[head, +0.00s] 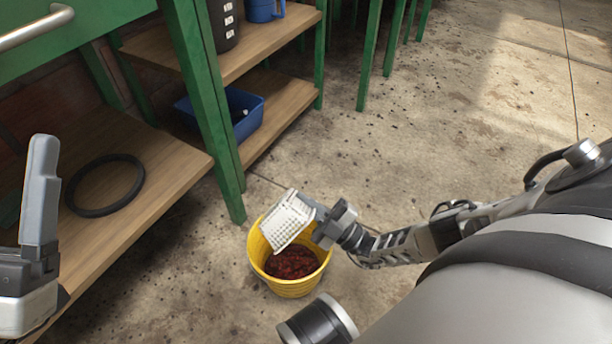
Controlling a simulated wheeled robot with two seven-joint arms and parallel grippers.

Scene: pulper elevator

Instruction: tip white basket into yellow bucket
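The yellow bucket (291,289) stands on the concrete floor near the middle of the head view. Dark red contents (292,263) lie in its bottom. My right gripper (318,214) is at the bucket's upper right rim, shut on the white basket (287,222). The basket is tilted steeply over the bucket's mouth, with its slatted side showing. Its inside is mostly hidden. My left gripper (38,205) is at the left edge, away from the bucket, with one grey finger upright; the other finger cannot be made out.
A green-framed wooden shelf (268,122) stands behind the bucket, with a blue bin (243,112) on its lower board. A black ring (105,186) lies on the left wooden shelf. A green table leg (226,185) stands close behind the bucket. Floor to the right is clear.

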